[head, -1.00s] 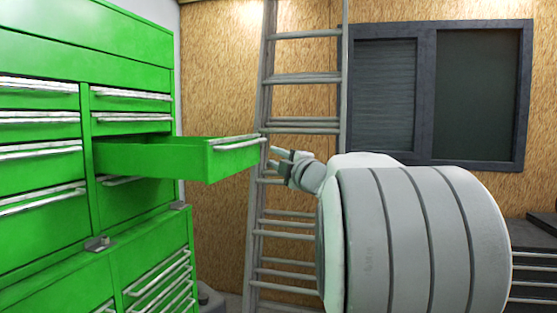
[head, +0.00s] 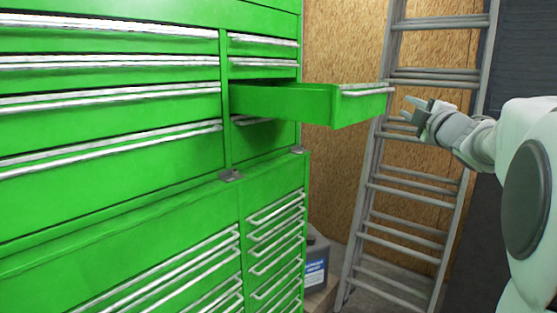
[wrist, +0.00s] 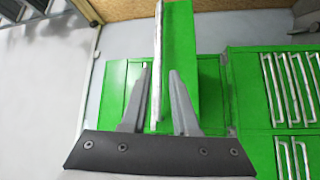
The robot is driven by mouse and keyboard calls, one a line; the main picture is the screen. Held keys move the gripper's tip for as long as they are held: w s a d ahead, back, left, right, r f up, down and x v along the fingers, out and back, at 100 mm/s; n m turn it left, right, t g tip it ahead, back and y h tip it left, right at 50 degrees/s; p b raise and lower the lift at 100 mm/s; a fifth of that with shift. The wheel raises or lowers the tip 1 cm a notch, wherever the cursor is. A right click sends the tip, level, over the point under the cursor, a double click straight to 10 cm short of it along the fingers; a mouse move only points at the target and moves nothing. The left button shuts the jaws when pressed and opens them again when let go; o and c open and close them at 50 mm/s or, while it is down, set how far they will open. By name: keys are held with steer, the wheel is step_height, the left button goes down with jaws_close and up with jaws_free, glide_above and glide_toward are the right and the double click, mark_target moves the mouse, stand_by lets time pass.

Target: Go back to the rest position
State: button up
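My gripper (head: 412,108) is just to the right of the front of a pulled-out green drawer (head: 295,103) in the head view, with a small gap between them. In the wrist view its two fingers (wrist: 158,98) are spread apart with nothing gripped. The drawer's silver handle (wrist: 157,60) lines up with the gap between the fingers there. Its lower end is near my gripper's dark base, and the depth between them is hard to judge. The handle (head: 365,90) also shows along the drawer's front edge in the head view.
The green tool cabinet (head: 120,205) fills the left, its other drawers looking shut. A ladder (head: 410,205) leans against the wood-panelled wall behind my gripper. A grey container (head: 316,262) with a blue label stands low beside the cabinet.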

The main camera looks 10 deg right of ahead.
steer(key=s+a+f+m+g+p, duration=0.1)
steer(key=s+a+f+m+g, duration=0.3)
steer(key=s+a+f, duration=0.3)
steer(key=s+a+f+m+g+p, duration=0.1)
steer(key=s+a+f+m+g, duration=0.4)
steer(key=s, duration=1)
steer(key=s+a+f+m+g+y+p, duration=0.1)
steer(key=s+a+f+m+g, duration=0.3)
steer(key=s+a+f, duration=0.7)
steer(key=shift+s+a+f+m+g, duration=0.25)
steer(key=shift+m+g, duration=0.15)
steer(key=shift+m, duration=0.7)
steer(key=shift+d, duration=0.1)
